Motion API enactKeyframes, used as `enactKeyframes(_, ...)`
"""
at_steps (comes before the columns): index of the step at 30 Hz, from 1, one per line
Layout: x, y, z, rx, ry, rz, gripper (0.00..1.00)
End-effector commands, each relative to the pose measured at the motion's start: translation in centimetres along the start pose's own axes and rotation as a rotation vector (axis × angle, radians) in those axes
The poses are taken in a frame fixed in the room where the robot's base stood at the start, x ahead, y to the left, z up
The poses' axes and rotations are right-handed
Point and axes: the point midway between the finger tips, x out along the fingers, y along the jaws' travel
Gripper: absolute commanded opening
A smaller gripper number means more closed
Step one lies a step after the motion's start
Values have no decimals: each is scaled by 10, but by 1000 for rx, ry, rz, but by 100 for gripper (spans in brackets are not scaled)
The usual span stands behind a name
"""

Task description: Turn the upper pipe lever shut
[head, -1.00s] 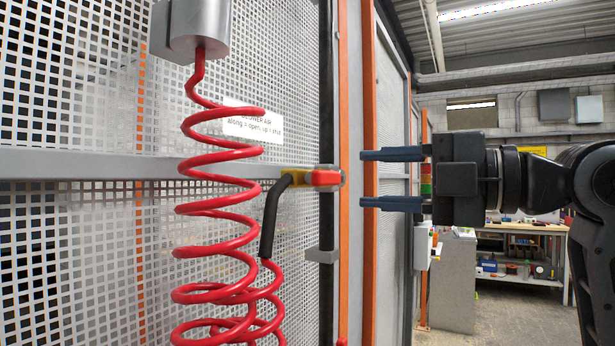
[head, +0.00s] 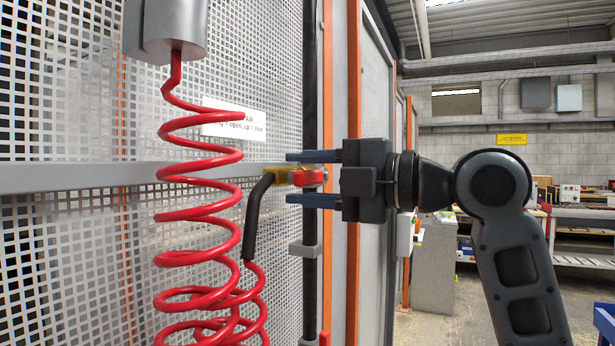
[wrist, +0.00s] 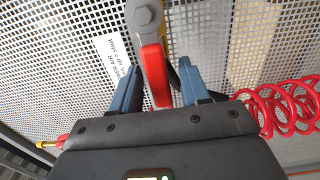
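The lever is a short red handle (head: 311,177) on a yellow valve body (head: 280,175), in front of a perforated panel. In the wrist view the red handle (wrist: 154,75) hangs from a grey bolted pivot (wrist: 145,16). My gripper (head: 289,178) is open, with one blue finger above and one below the handle in the head view.
A red coiled hose (head: 200,210) hangs left of the valve below a grey cylinder (head: 170,28). A black sleeved hose (head: 256,215) bends down from the valve. A white label (head: 234,124) reads partly "open, up = shut". A black vertical pipe (head: 310,90) runs behind the handle.

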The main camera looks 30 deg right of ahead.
Motion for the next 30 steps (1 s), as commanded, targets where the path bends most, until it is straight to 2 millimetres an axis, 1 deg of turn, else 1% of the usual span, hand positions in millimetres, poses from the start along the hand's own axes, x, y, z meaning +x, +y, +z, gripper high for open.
enactKeyframes(1,0,0,0,0,0,0,40)
enactKeyframes(2,0,0,0,0,0,0,37)
enactKeyframes(12,0,0,0,0,0,0,5)
enactKeyframes(14,0,0,0,0,0,0,0)
enactKeyframes(26,-1,0,1,3,0,-1,0)
enactKeyframes(30,-6,1,9,22,-2,-1,0)
